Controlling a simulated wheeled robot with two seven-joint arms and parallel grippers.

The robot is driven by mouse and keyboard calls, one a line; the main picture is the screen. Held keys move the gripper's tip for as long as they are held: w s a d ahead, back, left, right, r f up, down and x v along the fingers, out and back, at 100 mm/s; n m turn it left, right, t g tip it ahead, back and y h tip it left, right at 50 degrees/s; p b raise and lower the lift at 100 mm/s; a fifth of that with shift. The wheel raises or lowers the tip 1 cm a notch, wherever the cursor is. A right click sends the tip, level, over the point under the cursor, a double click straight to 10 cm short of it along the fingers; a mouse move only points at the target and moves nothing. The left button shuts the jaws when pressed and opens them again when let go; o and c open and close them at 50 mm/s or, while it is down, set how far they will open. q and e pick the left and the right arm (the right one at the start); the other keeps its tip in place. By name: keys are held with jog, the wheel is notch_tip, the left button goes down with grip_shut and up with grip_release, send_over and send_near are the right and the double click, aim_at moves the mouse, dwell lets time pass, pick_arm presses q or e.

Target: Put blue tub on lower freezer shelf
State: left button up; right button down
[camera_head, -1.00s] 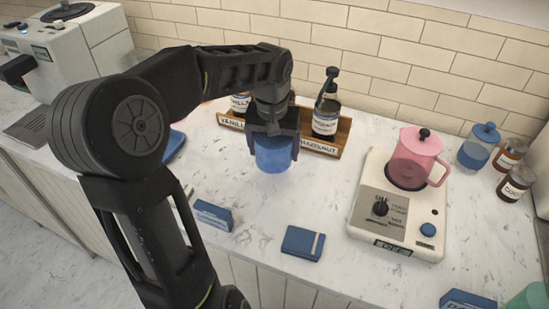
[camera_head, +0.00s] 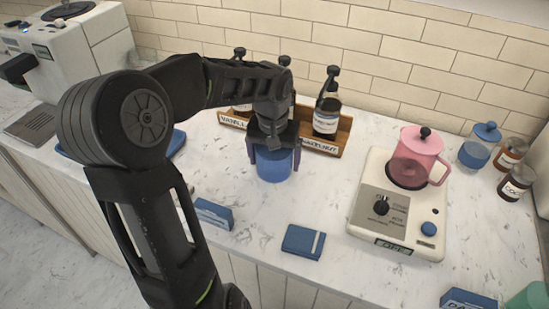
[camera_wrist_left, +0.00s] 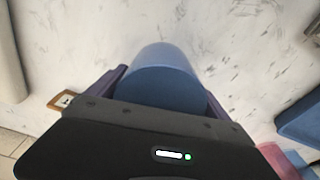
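The blue tub (camera_head: 274,165) is a plain round blue container in front of the syrup bottle rack. My left gripper (camera_head: 273,158) comes down over it from above, with a finger on each side. In the left wrist view the tub (camera_wrist_left: 163,78) sits between the two fingers (camera_wrist_left: 163,95), which look shut on it. I cannot tell whether its base touches the counter. No freezer or freezer shelf shows. My right gripper is not in view.
A wooden rack (camera_head: 322,146) with several syrup bottles stands behind the tub. Blue boxes (camera_head: 303,241) lie near the counter's front edge. A cream hot plate (camera_head: 399,225) with a pink pot (camera_head: 416,158) stands right. Counter between tub and hot plate is clear.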

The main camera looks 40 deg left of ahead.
pick_arm(q)
jog(key=shift+o, duration=0.8)
jog(key=shift+r, duration=0.15)
jog(key=r, duration=0.4)
jog(key=s+r, duration=0.1)
jog(key=r, duration=0.7)
jog(key=shift+s+d, duration=0.15)
jog(key=shift+d, duration=0.2)
jog(key=shift+f, duration=0.1)
